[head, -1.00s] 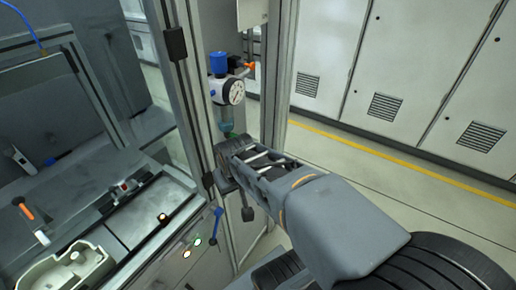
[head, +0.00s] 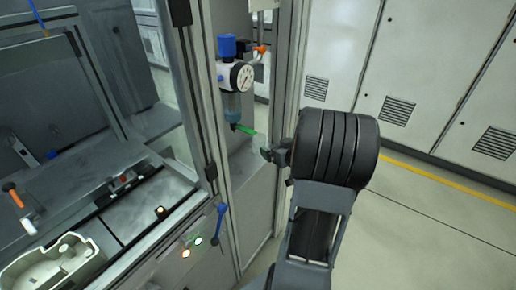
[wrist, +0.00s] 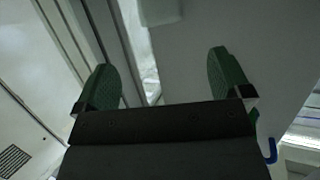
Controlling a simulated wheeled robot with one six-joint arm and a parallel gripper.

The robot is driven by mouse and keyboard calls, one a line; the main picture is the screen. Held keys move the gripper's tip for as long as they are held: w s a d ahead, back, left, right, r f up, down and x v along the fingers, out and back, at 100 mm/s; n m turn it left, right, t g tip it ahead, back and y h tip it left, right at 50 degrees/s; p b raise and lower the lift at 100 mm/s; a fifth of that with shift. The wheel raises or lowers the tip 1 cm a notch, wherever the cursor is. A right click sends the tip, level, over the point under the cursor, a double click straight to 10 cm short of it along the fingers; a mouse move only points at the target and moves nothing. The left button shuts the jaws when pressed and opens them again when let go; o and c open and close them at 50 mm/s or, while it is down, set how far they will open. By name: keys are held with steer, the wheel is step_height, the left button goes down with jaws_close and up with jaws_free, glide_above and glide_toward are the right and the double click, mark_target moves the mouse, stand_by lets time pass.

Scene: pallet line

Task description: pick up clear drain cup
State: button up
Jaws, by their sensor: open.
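The clear drain cup (head: 232,106) hangs under the pressure gauge of the blue-topped regulator unit in the head view. It looks bluish and see-through. My gripper (head: 253,141) is just below and right of the cup, with a green fingertip near the cup's lower end. In the wrist view my gripper (wrist: 164,78) shows two green finger pads spread wide with nothing between them. I cannot make out the cup for certain in the wrist view; a pale shape shows at its top edge.
The regulator unit (head: 228,50) with its round gauge (head: 242,76) is mounted inside a metal frame post (head: 205,110). A blue-handled lever (head: 219,219) is below left. A workbench with a beige tray (head: 50,268) lies left. Grey cabinets (head: 420,70) stand right, beyond open floor.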

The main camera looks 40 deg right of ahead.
glide_toward(255, 137)
steer(key=shift+b+x, duration=0.3)
steer(key=shift+x, duration=3.25)
steer(key=c, duration=1)
steer(key=shift+r, duration=0.15)
